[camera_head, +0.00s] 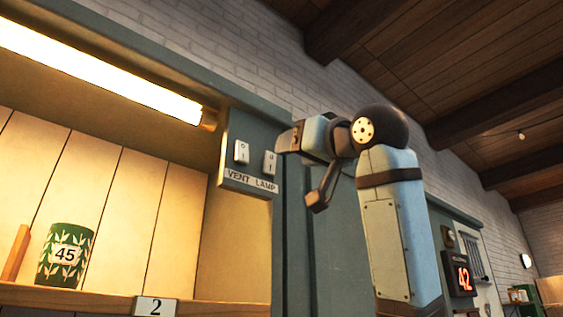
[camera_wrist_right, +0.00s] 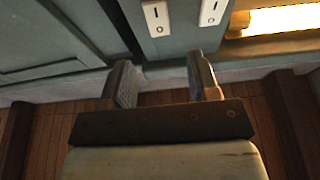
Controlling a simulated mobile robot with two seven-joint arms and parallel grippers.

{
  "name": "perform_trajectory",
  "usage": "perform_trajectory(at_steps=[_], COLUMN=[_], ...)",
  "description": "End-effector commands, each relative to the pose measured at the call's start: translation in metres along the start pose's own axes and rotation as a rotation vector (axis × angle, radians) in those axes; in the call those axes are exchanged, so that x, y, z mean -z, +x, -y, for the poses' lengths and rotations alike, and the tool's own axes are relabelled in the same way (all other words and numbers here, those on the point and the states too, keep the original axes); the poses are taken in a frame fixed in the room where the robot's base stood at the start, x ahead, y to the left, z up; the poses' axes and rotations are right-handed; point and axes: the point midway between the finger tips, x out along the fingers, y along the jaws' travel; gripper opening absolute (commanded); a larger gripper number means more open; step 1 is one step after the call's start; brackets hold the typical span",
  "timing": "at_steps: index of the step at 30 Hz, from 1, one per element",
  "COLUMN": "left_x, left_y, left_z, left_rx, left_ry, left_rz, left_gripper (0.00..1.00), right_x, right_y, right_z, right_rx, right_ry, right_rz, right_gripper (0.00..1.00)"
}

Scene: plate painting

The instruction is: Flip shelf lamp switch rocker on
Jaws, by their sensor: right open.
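A grey-green switch panel (camera_head: 233,178) on the cabinet post carries two white rockers, with a label plate reading VENT LAMP below them. The LAMP rocker (camera_head: 269,163) is the right one in the head view; it shows at the top of the wrist view (camera_wrist_right: 157,17), left of the VENT rocker (camera_wrist_right: 212,12). Which way either is tipped I cannot tell. My right gripper (camera_wrist_right: 163,78) is open and empty, its two dark fingers apart. In the head view it is just right of the LAMP rocker; contact is unclear. My left gripper is not in view.
A lit tube lamp (camera_head: 110,75) runs under the cabinet top, left of the panel. A red-digit display (camera_head: 461,276) is on the right. A tall post stands behind my right arm.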

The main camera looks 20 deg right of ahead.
Motion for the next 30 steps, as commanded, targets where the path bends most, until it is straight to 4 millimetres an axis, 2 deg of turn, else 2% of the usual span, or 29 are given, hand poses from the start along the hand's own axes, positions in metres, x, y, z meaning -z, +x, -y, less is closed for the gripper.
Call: perform_trajectory(at_steps=[1,6,12,30], left_x=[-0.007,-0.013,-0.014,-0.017], left_y=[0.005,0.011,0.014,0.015], left_z=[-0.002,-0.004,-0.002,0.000], left_rx=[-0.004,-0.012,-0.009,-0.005], left_ry=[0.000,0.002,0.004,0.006], left_rz=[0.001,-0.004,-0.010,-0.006], left_gripper=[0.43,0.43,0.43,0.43], right_x=[-0.004,-0.003,-0.001,0.000], right_y=[-0.015,-0.048,-0.068,-0.071], right_z=[0.000,0.000,0.000,0.000], right_rx=[0.000,0.000,-0.001,0.000], right_ry=[-0.001,-0.002,-0.001,0.000], right_rz=[-0.004,-0.003,-0.001,0.000], right_gripper=[0.55,0.55,0.55,0.55])
